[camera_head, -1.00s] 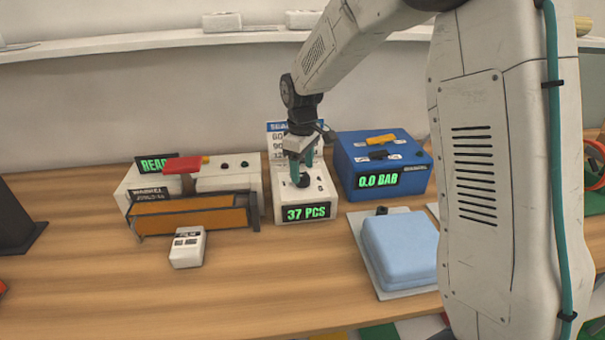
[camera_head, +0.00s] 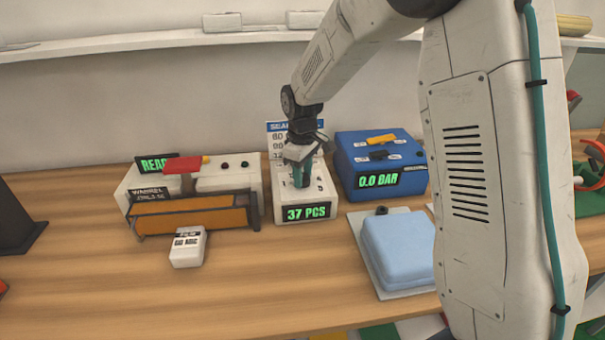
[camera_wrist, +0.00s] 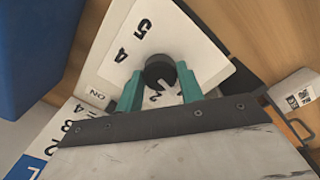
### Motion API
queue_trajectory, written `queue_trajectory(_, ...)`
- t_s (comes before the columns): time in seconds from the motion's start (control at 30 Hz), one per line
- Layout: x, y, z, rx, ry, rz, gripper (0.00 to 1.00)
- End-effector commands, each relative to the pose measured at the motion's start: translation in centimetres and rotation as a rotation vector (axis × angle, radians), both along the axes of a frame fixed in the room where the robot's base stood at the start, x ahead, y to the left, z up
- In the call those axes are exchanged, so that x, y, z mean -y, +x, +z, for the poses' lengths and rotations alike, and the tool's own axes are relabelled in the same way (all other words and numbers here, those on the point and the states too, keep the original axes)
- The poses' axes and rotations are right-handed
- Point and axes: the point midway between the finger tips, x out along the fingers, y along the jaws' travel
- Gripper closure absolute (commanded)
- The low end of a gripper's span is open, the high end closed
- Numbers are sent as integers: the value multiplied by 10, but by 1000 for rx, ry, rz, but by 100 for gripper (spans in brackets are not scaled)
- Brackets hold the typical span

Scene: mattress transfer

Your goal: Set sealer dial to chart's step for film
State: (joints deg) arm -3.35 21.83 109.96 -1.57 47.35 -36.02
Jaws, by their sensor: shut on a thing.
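My gripper (camera_head: 301,180) points down over the white box (camera_head: 285,206) with the green "37 PCS" display. In the wrist view its teal fingers (camera_wrist: 160,88) are shut on a black dial knob (camera_wrist: 158,68). A small white film block (camera_head: 187,250), whose label appears to read 60 MIC, lies in front. A machine with a red handle (camera_head: 183,164) and "READ…" display stands left.
A blue box (camera_head: 350,185) reading "0.0 BAR" stands close to the right of the dial box. A light blue pad (camera_head: 398,245) lies on a grey plate at front right. The wooden table (camera_head: 250,290) is clear in front.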

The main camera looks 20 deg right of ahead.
Motion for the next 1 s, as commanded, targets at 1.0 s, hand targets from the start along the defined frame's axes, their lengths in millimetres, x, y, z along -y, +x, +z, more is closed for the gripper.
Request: queue_trajectory(1.0, -1, 1, 1, 2, 0, -732, 85)
